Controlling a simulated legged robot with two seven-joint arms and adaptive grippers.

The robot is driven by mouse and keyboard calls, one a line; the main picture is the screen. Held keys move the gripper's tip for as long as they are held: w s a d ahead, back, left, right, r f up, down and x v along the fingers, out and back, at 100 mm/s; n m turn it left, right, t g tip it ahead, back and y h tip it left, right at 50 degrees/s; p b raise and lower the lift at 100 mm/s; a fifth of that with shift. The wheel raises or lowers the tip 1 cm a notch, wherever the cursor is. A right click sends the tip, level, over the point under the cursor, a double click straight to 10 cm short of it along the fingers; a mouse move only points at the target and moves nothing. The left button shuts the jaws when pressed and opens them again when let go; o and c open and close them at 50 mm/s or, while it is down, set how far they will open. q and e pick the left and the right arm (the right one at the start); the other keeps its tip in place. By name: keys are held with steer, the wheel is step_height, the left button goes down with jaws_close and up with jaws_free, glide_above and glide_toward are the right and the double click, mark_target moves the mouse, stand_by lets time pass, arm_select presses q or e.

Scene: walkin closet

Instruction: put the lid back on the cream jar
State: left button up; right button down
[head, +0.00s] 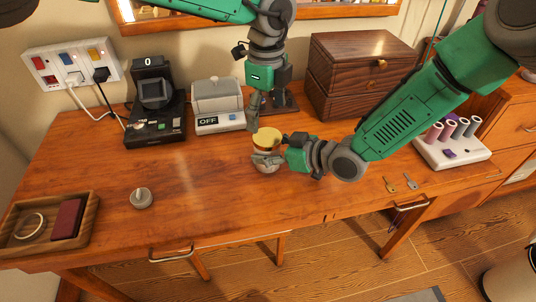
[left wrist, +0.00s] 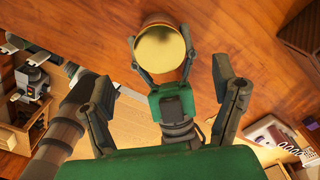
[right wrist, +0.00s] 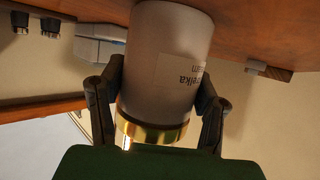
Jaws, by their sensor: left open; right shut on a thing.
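The cream jar (right wrist: 168,65) is pale and frosted, with a printed label. It looks upright at the desk, near the middle of the head view (head: 267,168). A shiny gold lid (left wrist: 160,48) covers its top and also shows in the head view (head: 267,139). I cannot tell whether the lid is fully seated. My right gripper (head: 266,159) is shut around the jar's sides, just below the gold band. My left gripper (head: 253,122) is open and empty, above and just behind the jar. Its spread fingers (left wrist: 165,98) show in the left wrist view.
A grey round knobbed object (head: 141,199) lies at left, near a wooden tray (head: 92,207). Behind stand a black device (head: 155,105), a grey box marked OFF (head: 218,104) and a dark wooden box (head: 358,70). The front-centre desk is clear.

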mark_target(267, 136)
arm_select(q)
step_height(267, 136, down, 7)
steer(key=shift+r, duration=0.2)
